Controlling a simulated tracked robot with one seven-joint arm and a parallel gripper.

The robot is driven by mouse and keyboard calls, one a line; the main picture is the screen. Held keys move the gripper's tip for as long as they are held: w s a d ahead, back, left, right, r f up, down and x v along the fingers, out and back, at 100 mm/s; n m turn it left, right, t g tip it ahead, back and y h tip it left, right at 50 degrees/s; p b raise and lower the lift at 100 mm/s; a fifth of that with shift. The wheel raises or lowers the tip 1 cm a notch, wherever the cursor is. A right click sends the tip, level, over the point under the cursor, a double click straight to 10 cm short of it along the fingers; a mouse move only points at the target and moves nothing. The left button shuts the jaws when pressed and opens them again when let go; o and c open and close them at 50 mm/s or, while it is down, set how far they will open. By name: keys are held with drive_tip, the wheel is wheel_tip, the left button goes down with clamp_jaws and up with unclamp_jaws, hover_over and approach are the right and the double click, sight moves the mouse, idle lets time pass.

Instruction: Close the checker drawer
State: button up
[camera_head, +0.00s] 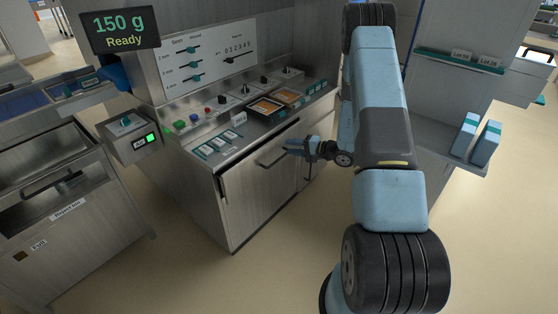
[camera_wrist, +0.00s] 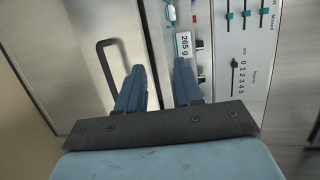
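A steel drawer-like unit (camera_head: 100,232) stands at the lower left in the head view, with a dark bar handle and an open-looking top. Its label is hard to read, and I cannot tell for sure that it is the checker drawer or how far it is pulled out. My gripper (camera_head: 291,146) is in front of the middle steel cabinet, close to that cabinet's bar handle (camera_head: 277,156), well right of the drawer. In the wrist view my gripper (camera_wrist: 158,72) shows two blue fingers apart with nothing between them. The cabinet handle (camera_wrist: 108,75) is left of them, not held.
The middle cabinet carries a control panel (camera_head: 215,55) with sliders, buttons and small trays (camera_head: 266,105). A display (camera_head: 120,28) reads 150 g, Ready. A small box (camera_head: 130,136) with a green light is between the units. Blue boxes (camera_head: 484,143) stand at right. Floor in front is clear.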

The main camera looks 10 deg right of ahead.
sight(280, 159)
drive_tip(key=d+f+m+t+h, duration=0.25)
drive_tip(key=d+f, duration=0.25)
drive_tip(key=f, duration=0.7)
drive_tip(key=shift+h, duration=0.25)
drive_tip(key=x, duration=1.3)
drive_tip(key=shift+w+a+r, duration=0.1)
drive_tip(key=shift+w+r, duration=0.15)
drive_tip(key=shift+r, duration=0.05)
clamp_jaws()
